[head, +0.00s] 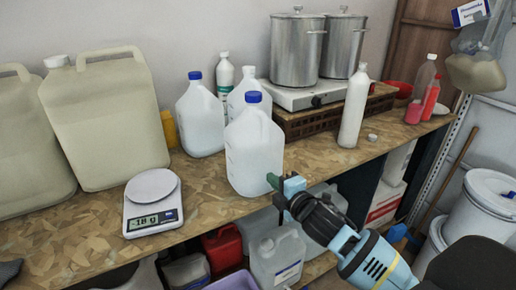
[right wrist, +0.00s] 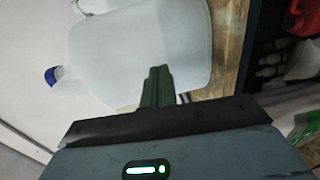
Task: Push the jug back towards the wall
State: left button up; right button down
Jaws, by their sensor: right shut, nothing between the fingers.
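The nearest jug (head: 254,152) is translucent white with a blue cap and stands upright near the front edge of the wooden bench. Two similar blue-capped jugs stand behind it. My right gripper (head: 272,182) is shut and empty, its green fingertips at the jug's lower right side. In the right wrist view, the shut fingers (right wrist: 158,84) overlap the pale jug (right wrist: 135,45), whose blue cap shows at the left. I cannot tell whether they touch it. My left gripper is not in view.
A scale (head: 152,203) reading -18 g sits to the left, with large beige canisters (head: 105,120) behind it. A white bottle (head: 353,108) and a hot plate (head: 300,95) with two steel pots stand to the right. Bare bench (head: 215,205) lies left of the jug.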

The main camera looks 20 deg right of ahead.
aim_at(261, 167)
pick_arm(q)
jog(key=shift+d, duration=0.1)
pick_arm(e)
jog(key=shift+w, duration=0.65)
jog(key=shift+w+a, duration=0.1)
jog(key=shift+w, duration=0.85)
jog(key=shift+w+a+b, duration=0.2)
jog(key=shift+w+b, duration=0.2)
jog(key=shift+w, duration=2.95)
jog(key=shift+s+r, duration=0.1)
jog(key=shift+s, duration=0.6)
jog(key=shift+s+p, duration=0.4)
jog(key=shift+s, duration=0.4)
